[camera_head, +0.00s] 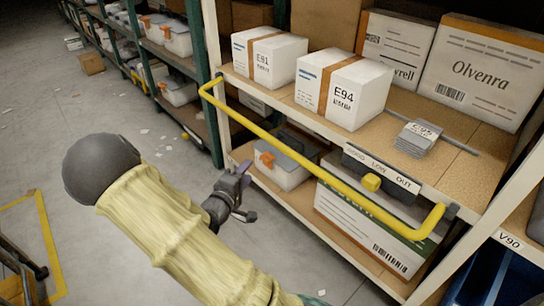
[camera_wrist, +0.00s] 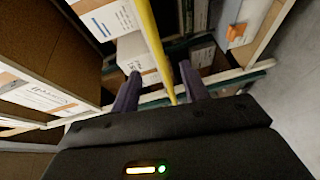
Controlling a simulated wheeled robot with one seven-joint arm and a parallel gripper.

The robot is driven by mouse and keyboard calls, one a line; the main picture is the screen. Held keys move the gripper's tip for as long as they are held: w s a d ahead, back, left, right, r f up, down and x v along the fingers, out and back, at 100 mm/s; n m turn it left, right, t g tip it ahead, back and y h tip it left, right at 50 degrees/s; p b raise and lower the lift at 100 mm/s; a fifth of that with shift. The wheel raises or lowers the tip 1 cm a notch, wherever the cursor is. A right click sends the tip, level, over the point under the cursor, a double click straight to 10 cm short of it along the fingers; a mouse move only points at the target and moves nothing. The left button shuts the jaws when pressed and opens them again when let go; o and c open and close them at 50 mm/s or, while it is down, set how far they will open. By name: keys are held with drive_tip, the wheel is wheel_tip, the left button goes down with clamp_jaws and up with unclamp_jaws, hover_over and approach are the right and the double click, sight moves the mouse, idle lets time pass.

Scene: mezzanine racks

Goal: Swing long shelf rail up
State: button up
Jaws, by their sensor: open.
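The long yellow shelf rail (camera_head: 300,154) runs across the front of the rack bay, with a bent end at each post. In the wrist view the rail (camera_wrist: 152,40) passes through the gap between my open fingers (camera_wrist: 160,72). I cannot tell from that view how far beyond the fingertips it lies.
White boxes E91 (camera_head: 270,58) and E94 (camera_head: 343,88) stand on the shelf behind the rail, beside a grey stack (camera_head: 418,139). A clear bin (camera_head: 282,163) and a large carton (camera_head: 340,222) sit on the lower shelf. The aisle floor (camera_head: 150,150) is mostly clear.

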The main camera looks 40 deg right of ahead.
sight(271, 143)
drive_tip(key=shift+s+d+r+h, duration=0.1)
drive_tip(key=shift+h, duration=0.3)
drive_tip(key=shift+d, duration=0.1)
drive_tip(key=b+x, duration=0.4)
drive_tip(key=x, duration=1.3)
clamp_jaws()
